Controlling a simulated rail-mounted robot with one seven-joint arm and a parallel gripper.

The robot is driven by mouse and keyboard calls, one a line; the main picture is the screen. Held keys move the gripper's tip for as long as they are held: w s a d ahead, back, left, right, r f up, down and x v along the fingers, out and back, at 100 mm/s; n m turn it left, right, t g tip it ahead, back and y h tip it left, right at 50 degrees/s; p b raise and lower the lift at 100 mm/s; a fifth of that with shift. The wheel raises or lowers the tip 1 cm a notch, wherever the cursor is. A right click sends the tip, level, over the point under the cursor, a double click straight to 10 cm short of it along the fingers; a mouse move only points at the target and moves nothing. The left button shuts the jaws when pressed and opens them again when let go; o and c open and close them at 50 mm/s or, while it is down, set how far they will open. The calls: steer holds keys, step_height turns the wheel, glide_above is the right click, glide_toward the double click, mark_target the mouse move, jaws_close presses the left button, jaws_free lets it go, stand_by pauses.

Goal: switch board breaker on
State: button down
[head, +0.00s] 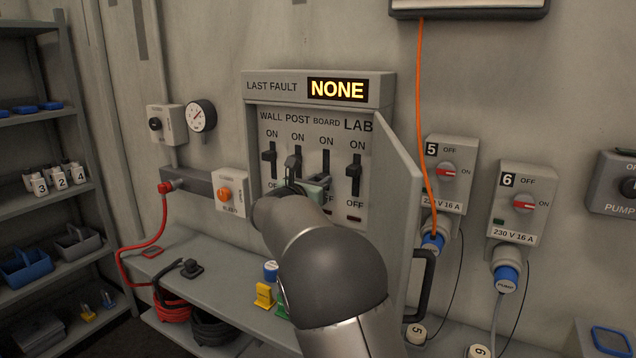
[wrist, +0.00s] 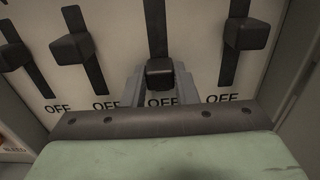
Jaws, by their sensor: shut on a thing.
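The breaker panel (head: 320,90) on the wall has four labelled switches in a row, WALL, POST, BOARD and LAB, with ON above and OFF below. The BOARD slot (head: 326,160) is the third one; its handle is hidden behind my gripper (head: 318,187) in the head view. In the wrist view the black BOARD handle (wrist: 160,72) sits low in its slot, just above OFF, with my gripper's grey fingers (wrist: 161,88) shut on it from both sides. The WALL handle (head: 269,160), POST handle (head: 297,162) and LAB handle (head: 353,172) sit higher, apart from the fingers.
The panel door (head: 398,200) stands open to the right of the switches, close to my arm. The fault display (head: 337,90) reads NONE. A shelf (head: 215,265) with small coloured items runs below. Sockets 5 (head: 445,172) and 6 (head: 523,205) are on the right.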

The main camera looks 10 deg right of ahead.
step_height(320, 180, up, 4)
steer(key=shift+r+p, duration=0.25)
steer(key=shift+p, duration=0.9)
steer(key=c, duration=1.1)
jaws_free()
steer(key=shift+f, duration=0.1)
steer(key=shift+s+a+b, duration=0.25)
steer(key=shift+b, duration=0.05)
steer(key=b+v, duration=0.4)
steer(key=v, duration=1.3)
